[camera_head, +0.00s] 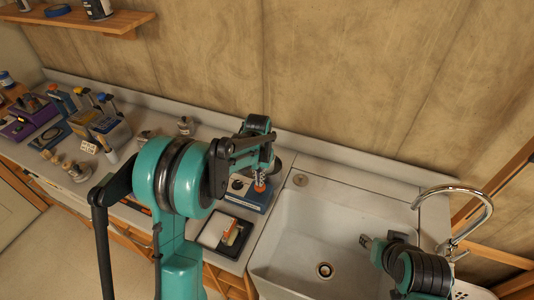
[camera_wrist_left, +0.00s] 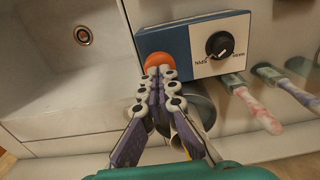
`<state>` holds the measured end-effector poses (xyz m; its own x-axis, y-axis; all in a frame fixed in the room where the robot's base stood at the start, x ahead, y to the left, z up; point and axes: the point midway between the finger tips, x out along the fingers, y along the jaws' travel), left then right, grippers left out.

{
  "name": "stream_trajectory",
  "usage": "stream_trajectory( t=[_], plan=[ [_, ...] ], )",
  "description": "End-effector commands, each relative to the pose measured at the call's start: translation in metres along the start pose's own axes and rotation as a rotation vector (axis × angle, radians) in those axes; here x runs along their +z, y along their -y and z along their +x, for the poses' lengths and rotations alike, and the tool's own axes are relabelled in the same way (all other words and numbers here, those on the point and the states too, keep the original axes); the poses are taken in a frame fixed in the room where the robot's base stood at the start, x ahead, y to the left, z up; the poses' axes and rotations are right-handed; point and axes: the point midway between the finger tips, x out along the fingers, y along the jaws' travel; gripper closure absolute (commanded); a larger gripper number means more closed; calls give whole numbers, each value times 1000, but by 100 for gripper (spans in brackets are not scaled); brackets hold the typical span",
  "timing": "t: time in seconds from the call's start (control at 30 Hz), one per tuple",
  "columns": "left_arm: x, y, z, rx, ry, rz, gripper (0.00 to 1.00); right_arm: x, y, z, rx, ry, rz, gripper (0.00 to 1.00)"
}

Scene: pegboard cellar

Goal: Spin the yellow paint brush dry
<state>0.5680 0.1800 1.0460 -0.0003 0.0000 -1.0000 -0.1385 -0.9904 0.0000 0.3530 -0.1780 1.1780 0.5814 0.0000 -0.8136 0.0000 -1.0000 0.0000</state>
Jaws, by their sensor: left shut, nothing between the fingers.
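A blue and white spinner box with a black dial (camera_wrist_left: 220,45) sits on the counter left of the sink; the box also shows in the head view (camera_head: 240,188). An orange button (camera_wrist_left: 159,61) sticks out of it. My left gripper (camera_wrist_left: 160,73) is shut and empty, its fingertips at the button; I cannot tell whether they press it. In the head view the left gripper (camera_head: 260,182) is over the box. A metal cup (camera_wrist_left: 200,108) is partly hidden behind the fingers, with a small yellow bit near it; I cannot confirm the yellow brush. My right gripper (camera_head: 366,241) is over the sink.
A white sink (camera_head: 300,235) with a chrome tap (camera_head: 470,192) lies to the right. A dark tray (camera_head: 236,238) is on the front counter. Bottles and boxes crowd the left counter.

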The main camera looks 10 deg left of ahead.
Motion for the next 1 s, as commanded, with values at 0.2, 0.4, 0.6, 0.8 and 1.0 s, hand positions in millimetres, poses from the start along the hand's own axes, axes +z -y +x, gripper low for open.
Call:
stream_trajectory(
  t=[0.2, 0.4, 0.6, 0.8, 1.0],
  plan=[
    [0, 0, -22, 0, 0, 0, 100, -8, 0, -12, 0, 0, 0, 60],
    [0, 0, -44, 0, 0, 0, 100, -16, 0, -22, 0, 0, 0, 60],
    [0, 0, -59, 0, 0, 0, 100, -21, 0, -29, 0, 0, 0, 60],
    [0, 0, -58, 0, 0, 0, 100, -20, 0, -28, 0, 0, 0, 60],
    [0, 0, -58, 0, 0, 0, 100, -20, 0, -28, 0, 0, 0, 60]
  ],
)
